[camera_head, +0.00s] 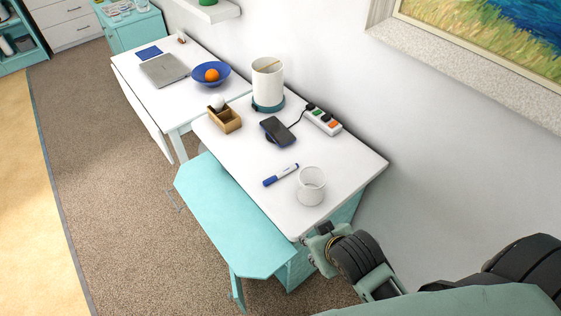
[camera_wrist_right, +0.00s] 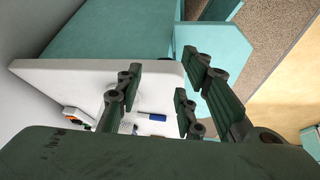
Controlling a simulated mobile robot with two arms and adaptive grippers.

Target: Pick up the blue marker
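The blue marker (camera_head: 281,174), with a white middle section, lies on the white table (camera_head: 240,150), beside a white cup (camera_head: 311,187). In the right wrist view, the marker (camera_wrist_right: 150,117) shows beyond and between my fingers. My right gripper (camera_head: 318,240) is at the table's near right corner, apart from the marker, with the cup roughly between them. In the wrist view, the fingers of my right gripper (camera_wrist_right: 158,85) are spread and nothing is between them. My left gripper is not in view.
A phone on a charger (camera_head: 277,131), a power strip (camera_head: 323,121), a wooden box (camera_head: 224,120) and a white canister (camera_head: 267,82) stand farther back. A teal bench (camera_head: 228,215) is along the table's front. The tabletop left of the marker is clear.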

